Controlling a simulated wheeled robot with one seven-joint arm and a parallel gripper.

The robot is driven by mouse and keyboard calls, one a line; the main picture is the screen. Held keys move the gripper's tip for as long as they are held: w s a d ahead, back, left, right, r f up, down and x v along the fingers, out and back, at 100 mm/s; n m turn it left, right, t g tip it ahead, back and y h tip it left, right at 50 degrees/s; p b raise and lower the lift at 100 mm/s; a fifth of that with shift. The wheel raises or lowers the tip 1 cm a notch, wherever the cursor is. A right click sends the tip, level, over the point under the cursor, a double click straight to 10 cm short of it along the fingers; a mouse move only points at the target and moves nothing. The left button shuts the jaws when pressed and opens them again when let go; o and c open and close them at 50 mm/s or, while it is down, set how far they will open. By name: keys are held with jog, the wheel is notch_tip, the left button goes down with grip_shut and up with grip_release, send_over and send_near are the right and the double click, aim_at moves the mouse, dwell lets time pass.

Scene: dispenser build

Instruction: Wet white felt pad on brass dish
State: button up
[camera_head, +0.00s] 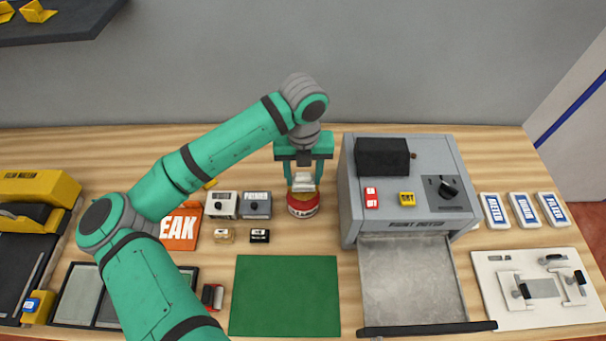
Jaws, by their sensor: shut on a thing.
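My gripper (303,186) points down at the back middle of the bench, left of the big grey machine. It is shut on a small white block, which looks like the white felt pad (303,181). Right below it stands a low round red container (303,209) with white lettering and a yellowish, brass-like top. The brass dish may be this top; I cannot tell for certain. The fingers hide part of the pad and the container's top. I cannot tell whether the pad touches what is below it.
The grey machine (420,209) with its metal tray stands close right of my gripper. Two small boxes (240,206) stand close left. A green mat (285,296) lies in front, bare. White labelled packs (525,210) and a white fixture plate (535,290) are far right.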

aim_at(303, 174)
jog(key=shift+w+f, duration=0.1)
jog(key=shift+f, duration=0.95)
dwell(1.0)
jog(key=shift+d, duration=0.1)
jog(key=shift+r, duration=0.15)
jog(key=shift+a+r, duration=0.2)
jog(key=shift+r, duration=0.3)
jog(key=shift+d+r, duration=0.1)
jog(key=shift+r, duration=2.8)
jog(key=shift+f, duration=0.1)
jog(key=shift+f, duration=2.75)
